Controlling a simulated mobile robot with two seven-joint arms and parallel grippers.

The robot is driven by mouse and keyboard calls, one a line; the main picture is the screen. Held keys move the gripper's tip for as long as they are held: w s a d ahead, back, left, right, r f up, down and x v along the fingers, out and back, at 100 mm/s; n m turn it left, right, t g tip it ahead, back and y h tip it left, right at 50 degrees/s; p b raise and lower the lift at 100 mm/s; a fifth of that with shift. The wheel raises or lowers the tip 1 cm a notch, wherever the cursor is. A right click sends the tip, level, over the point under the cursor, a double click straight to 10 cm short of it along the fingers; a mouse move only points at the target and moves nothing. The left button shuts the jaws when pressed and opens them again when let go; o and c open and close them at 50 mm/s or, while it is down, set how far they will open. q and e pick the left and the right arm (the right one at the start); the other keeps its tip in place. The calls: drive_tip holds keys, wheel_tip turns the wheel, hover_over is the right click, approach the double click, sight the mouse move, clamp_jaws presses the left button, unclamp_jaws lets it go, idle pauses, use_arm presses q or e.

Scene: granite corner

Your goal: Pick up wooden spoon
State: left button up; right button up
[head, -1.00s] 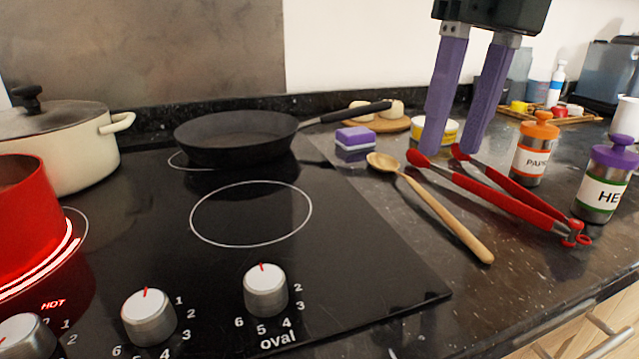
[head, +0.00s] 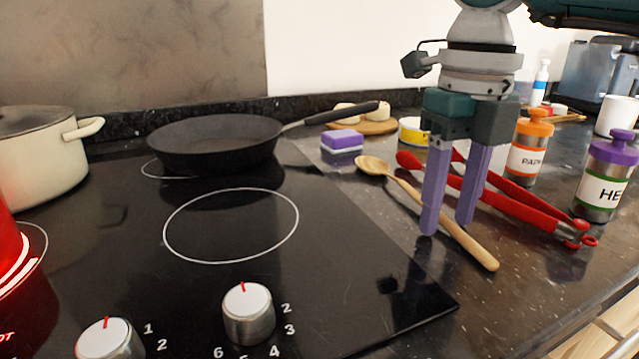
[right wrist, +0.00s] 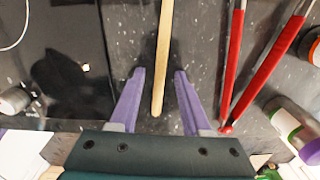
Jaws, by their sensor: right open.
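The wooden spoon (head: 452,228) lies on the dark granite counter just right of the cooktop, bowl toward the back and handle toward the front edge. My right gripper (head: 447,228) points down over its handle, open and empty, with one purple finger on each side of the handle in the head view. In the right wrist view the spoon handle (right wrist: 162,62) runs between the two fingers of my right gripper (right wrist: 160,75), apart from both. Part of the handle is hidden behind a finger in the head view. My left gripper is not in view.
Red tongs (head: 520,204) lie close to the right of the spoon. A paprika jar (head: 526,150) and a purple-lidded jar (head: 604,180) stand further right. A black pan (head: 215,142), a cream pot (head: 40,160) and a red pot (head: 12,255) are on the cooktop (head: 330,290).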

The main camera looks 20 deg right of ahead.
clamp_jaws()
idle(0.3)
idle(0.3)
